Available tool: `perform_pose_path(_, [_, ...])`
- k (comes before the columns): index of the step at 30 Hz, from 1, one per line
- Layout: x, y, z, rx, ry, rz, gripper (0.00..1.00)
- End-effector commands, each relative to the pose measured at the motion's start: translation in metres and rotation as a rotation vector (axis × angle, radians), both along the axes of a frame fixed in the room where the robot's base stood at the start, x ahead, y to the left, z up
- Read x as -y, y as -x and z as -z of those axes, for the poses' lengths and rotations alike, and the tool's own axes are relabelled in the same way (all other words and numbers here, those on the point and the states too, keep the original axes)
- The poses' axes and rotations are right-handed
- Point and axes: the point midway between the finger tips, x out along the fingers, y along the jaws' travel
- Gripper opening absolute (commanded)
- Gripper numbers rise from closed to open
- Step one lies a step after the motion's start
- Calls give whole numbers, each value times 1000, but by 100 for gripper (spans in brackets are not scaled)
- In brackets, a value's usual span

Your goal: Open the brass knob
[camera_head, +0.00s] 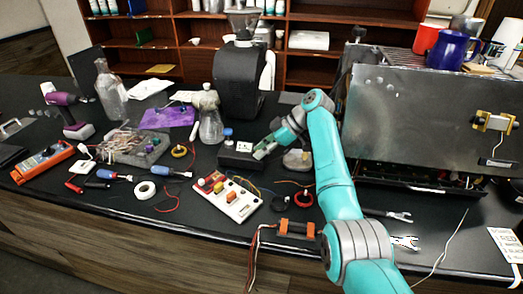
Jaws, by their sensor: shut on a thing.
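A small black box (240,160) with a blue knob (228,132) and a white label (244,147) stands near the middle of the dark bench. My gripper (263,151) reaches in from the right to the box's right end. It is shut on what appears to be the brass knob, at the box's right end. The fingers cover most of the knob, so its turned position cannot be told.
A steel brewer (428,120) with mugs on top stands at the right. A glass flask (211,125) and a black grinder (240,80) are behind the box. A white button panel (232,198) and loose wires lie in front.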

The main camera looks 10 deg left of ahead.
Motion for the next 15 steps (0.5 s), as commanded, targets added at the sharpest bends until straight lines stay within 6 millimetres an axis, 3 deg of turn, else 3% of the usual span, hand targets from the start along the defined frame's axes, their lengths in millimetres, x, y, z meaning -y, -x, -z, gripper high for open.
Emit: perform_pose_path(15, [0, -1, 0, 1, 2, -73, 0])
